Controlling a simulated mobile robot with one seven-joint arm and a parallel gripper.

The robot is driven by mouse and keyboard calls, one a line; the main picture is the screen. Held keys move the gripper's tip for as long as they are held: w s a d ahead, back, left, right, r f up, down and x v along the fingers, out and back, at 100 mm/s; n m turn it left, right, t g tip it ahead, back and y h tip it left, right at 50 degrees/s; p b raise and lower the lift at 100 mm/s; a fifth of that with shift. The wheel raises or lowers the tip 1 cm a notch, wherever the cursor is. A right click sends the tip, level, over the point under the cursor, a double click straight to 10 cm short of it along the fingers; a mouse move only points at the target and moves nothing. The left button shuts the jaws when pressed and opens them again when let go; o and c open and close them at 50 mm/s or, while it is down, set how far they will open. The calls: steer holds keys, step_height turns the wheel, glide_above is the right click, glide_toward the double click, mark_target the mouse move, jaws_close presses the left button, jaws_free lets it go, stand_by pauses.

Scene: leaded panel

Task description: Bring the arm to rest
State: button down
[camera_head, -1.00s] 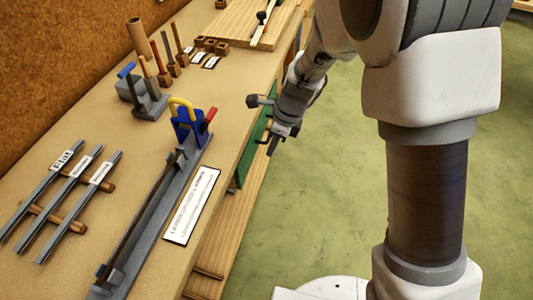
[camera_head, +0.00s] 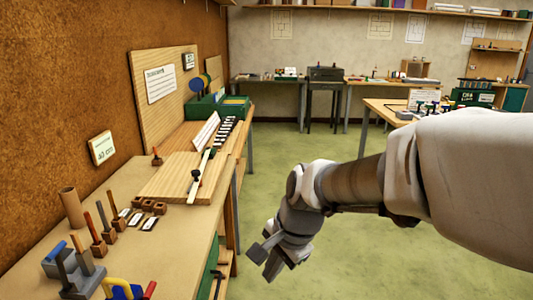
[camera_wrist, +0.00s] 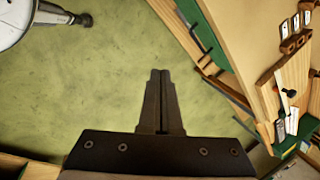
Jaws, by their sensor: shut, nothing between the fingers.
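My gripper (camera_head: 274,262) hangs at the end of my arm beside the front edge of the workbench (camera_head: 135,185), over the open green floor. In the wrist view my gripper (camera_wrist: 160,75) shows its two dark fingers together, with nothing between them. The fingers point over bare floor, and the bench edge lies to their right. My arm reaches in from the right in the head view, with the forearm about level and the wrist bent downward.
On the bench stand upright tools in wooden blocks (camera_head: 98,245), a cardboard tube (camera_head: 72,208) and a wooden board (camera_head: 176,178). A green-topped box (camera_head: 205,105) is farther back. Another table (camera_head: 385,112) stands at the right rear. The green floor (camera_head: 330,260) between is clear.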

steer(key=s+d+r+n+t+h+p, duration=0.3)
steer(key=s+d+r+n, duration=0.7)
steer(key=s+d, duration=0.2)
steer(key=shift+s+d+r, duration=0.3)
steer(key=shift+d, duration=0.25)
steer(key=shift+a, duration=0.2)
